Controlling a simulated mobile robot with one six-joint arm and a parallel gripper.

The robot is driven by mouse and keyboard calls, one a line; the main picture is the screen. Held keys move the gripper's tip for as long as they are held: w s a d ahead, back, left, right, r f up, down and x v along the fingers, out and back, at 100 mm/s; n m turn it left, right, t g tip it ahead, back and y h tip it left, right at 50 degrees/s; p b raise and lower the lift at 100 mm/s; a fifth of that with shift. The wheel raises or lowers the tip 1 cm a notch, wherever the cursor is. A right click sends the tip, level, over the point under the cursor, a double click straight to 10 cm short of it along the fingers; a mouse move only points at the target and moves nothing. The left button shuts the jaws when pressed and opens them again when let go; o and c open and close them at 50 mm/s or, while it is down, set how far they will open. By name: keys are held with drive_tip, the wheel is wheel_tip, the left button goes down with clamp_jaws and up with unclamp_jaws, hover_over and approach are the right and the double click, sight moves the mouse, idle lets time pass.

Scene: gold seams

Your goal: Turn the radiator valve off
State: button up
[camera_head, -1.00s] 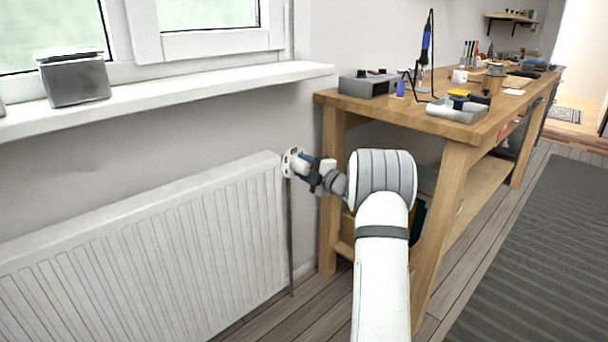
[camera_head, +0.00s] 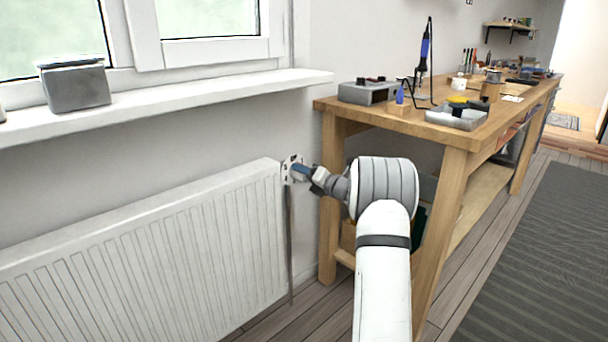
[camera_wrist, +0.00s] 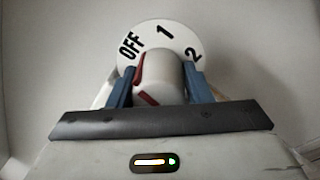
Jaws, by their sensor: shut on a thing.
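The radiator valve's white knob (camera_wrist: 160,78) shows in the wrist view, in front of a round white dial plate (camera_wrist: 165,40) marked OFF, 1 and 2. A red mark on the knob's left side points up toward a spot just below OFF. My gripper (camera_wrist: 160,90) has its blue fingers on both sides of the knob and is shut on it. In the head view my gripper (camera_head: 300,170) is at the valve at the upper right end of the white radiator (camera_head: 150,250). The knob itself is mostly hidden there.
A wooden workbench (camera_head: 455,180) stands right of the valve, its leg close to my arm. A white window sill (camera_head: 200,88) with a grey box (camera_head: 75,86) runs above the radiator. A thin pipe (camera_head: 289,245) runs down from the valve.

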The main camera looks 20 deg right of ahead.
drive_tip(key=shift+a+f+n, duration=0.15)
drive_tip(key=shift+a+n, duration=0.05)
drive_tip(key=shift+n, duration=0.8)
drive_tip(key=o, duration=1)
drive_tip(key=shift+d, duration=0.15)
drive_tip(key=p+v, duration=0.2)
drive_tip(key=v, duration=0.5)
drive_tip(key=shift+s, duration=0.4)
drive_tip(key=shift+d, duration=0.1)
